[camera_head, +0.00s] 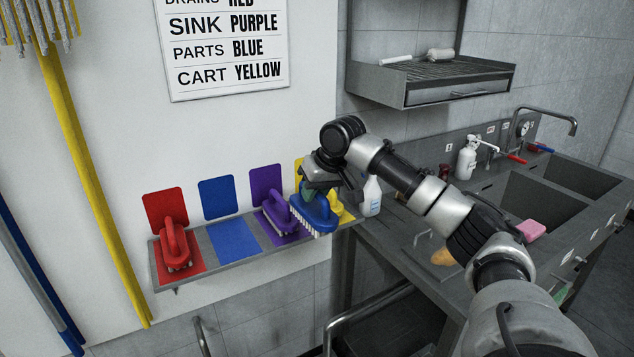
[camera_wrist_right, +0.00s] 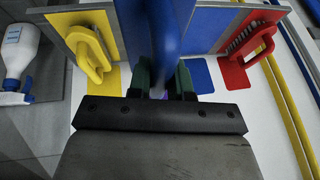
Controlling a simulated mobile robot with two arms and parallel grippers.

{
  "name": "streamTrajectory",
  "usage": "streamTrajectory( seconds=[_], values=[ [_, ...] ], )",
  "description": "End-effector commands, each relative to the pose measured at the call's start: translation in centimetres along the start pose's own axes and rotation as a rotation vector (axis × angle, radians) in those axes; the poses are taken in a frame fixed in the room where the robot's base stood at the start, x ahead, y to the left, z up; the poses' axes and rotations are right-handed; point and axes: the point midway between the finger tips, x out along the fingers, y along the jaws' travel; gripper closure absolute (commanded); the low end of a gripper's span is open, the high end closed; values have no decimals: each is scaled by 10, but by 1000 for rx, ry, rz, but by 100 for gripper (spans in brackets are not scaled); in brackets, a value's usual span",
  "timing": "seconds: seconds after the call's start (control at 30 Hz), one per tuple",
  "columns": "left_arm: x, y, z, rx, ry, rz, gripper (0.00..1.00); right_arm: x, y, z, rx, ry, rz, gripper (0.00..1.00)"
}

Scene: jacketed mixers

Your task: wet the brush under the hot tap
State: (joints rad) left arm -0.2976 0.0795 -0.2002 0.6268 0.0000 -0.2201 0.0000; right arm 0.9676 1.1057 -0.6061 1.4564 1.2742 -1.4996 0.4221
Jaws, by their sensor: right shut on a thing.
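My right gripper (camera_head: 320,188) is shut on the blue brush (camera_head: 316,214), holding it by the handle in front of the shelf with its white bristles facing down. In the wrist view the blue brush (camera_wrist_right: 168,35) stands between the green fingers of the right gripper (camera_wrist_right: 160,80). A red tap lever (camera_head: 516,158) and a blue tap lever (camera_head: 542,148) are at the sink's back, far to the right, with a curved metal spout (camera_head: 560,112) above. I take the red one for the hot tap. My left gripper is not in view.
The shelf (camera_head: 222,262) holds a red brush (camera_head: 176,248) and a purple brush (camera_head: 278,208); a yellow brush (camera_wrist_right: 90,55) shows in the wrist view. The blue place (camera_head: 235,239) is empty. A spray bottle (camera_head: 371,195) stands beside the sink counter. A pink sponge (camera_head: 530,229) lies near the basins.

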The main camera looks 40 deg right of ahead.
Motion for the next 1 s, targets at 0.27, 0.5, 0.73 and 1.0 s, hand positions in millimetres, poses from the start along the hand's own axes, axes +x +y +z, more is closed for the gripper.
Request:
streamTrajectory(
  seconds=[0.27,0.5,0.73,1.0],
  values=[
    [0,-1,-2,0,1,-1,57,24,-21,51,-38,-12,-10,99],
    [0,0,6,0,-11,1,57,66,-61,141,-105,-34,-40,99],
    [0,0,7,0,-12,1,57,117,-114,252,-178,-49,-83,99],
    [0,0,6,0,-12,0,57,157,-153,336,-234,-58,-107,99]
  ],
)
